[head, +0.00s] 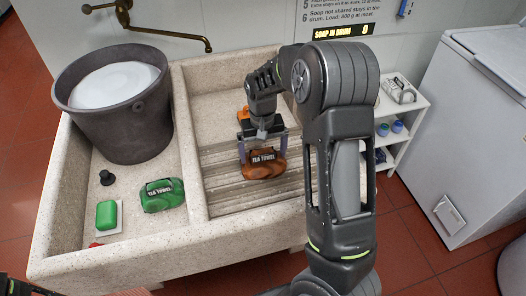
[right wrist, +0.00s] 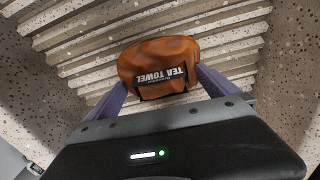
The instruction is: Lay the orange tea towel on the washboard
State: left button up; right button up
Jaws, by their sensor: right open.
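The orange tea towel (head: 264,165) is a rounded bundle with a black "TEA TOWEL" label. It rests on the ridged stone washboard (head: 225,190) in the right basin, toward the front. My right gripper (head: 262,152) is open just behind the towel. In the right wrist view the towel (right wrist: 160,62) lies on the ridges (right wrist: 75,38), between or just beyond the spread fingertips (right wrist: 161,80). I cannot tell whether a finger touches it.
The left basin holds a dark bucket (head: 120,125), a green tea towel (head: 162,196), green soap (head: 106,214) and a black stopper (head: 107,178). A stone divider (head: 188,150) separates the basins. A brass tap (head: 165,30) hangs behind. A white shelf (head: 405,105) and a chest freezer (head: 470,120) stand right.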

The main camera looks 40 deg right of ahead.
jog(key=shift+r, duration=0.1)
jog(key=shift+r, duration=3.8)
